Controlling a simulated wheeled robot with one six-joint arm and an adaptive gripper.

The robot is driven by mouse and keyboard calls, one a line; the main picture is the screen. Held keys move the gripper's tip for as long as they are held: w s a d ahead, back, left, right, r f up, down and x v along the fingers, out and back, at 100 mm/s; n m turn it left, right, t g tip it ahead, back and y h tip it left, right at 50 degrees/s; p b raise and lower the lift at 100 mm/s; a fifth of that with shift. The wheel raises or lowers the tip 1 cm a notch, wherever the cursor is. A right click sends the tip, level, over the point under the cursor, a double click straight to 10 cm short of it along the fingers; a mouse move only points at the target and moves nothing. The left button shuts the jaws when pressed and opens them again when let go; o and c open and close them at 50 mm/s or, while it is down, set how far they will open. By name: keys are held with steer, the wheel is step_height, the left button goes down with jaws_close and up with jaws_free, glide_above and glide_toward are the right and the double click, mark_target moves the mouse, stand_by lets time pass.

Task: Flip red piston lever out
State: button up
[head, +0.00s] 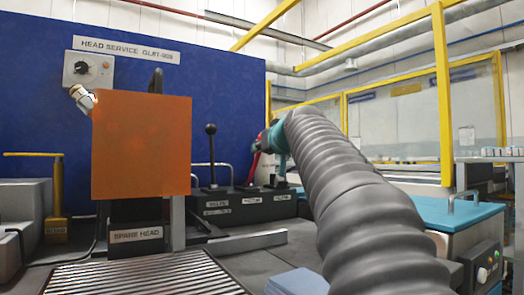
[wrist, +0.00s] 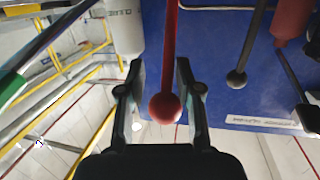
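The red piston lever (wrist: 171,45) shows in the wrist view as a red rod ending in a round red knob (wrist: 165,107). My gripper (wrist: 160,68) is open, with one finger on each side of the rod and knob. A gap shows between the left finger and the knob; whether the right finger touches the knob I cannot tell. In the head view the red lever (head: 255,163) is partly hidden by my wrist, and its knob cannot be made out there. The lever stands at the dark lever base (head: 235,203), which carries small white labels.
A black-knobbed lever (head: 211,158) stands left of the red one; a dark lever with a round knob (wrist: 237,78) also shows in the wrist view. A large orange block (head: 141,145) stands further left. A teal-topped cabinet (head: 430,213) is at the right. Behind is a blue panel (head: 230,85).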

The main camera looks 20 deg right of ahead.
steer(key=shift+w+a+f, duration=0.1)
steer(key=shift+w+a, duration=0.05)
steer(key=shift+a, duration=0.1)
steer(key=s+r, duration=0.1)
steer(key=s, duration=1.1)
steer(key=shift+a+r, duration=0.3)
steer(key=shift+a, duration=0.1)
